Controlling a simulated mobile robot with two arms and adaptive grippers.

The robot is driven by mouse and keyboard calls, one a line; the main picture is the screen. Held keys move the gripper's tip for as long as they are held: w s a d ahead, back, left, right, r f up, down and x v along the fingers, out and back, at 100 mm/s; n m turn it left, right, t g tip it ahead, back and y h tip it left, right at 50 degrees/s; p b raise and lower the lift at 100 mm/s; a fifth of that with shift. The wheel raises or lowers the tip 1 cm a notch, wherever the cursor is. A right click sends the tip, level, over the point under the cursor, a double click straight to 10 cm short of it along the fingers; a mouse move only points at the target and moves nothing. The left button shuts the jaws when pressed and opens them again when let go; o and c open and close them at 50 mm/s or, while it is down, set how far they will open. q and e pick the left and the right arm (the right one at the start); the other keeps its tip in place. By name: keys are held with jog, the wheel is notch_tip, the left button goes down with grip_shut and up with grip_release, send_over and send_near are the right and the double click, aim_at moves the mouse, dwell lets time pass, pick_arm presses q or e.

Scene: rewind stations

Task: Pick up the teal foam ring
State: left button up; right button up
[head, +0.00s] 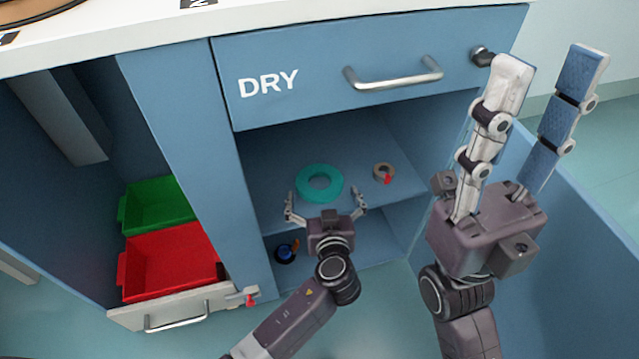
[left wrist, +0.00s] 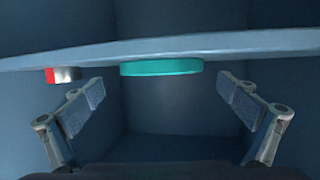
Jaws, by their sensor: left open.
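The teal foam ring (head: 304,184) lies flat on the upper shelf (head: 272,203) of the open compartment under the DRY drawer. My left gripper (head: 325,196) is open and empty, at the ring's near side, with a finger toward each side. In the left wrist view, which looks upside down, the ring (left wrist: 161,68) shows edge-on between the two open fingers (left wrist: 160,88), farther in and not touched as far as I can tell. My right gripper (head: 553,62) is open and empty, raised at the right in front of the cabinet.
A dark blue item (head: 286,252) sits below. A green bin (head: 155,208) and red bin (head: 165,265) stand left. The DRY drawer (head: 310,85) overhangs.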

aim_at(318, 176)
pick_arm(q)
jog(key=b+x, duration=0.1)
jog(key=x, duration=0.3)
jog(key=shift+a+f, duration=0.1)
jog(key=shift+c, duration=0.4)
jog(key=c, duration=0.6)
jog(key=shift+o, duration=0.2)
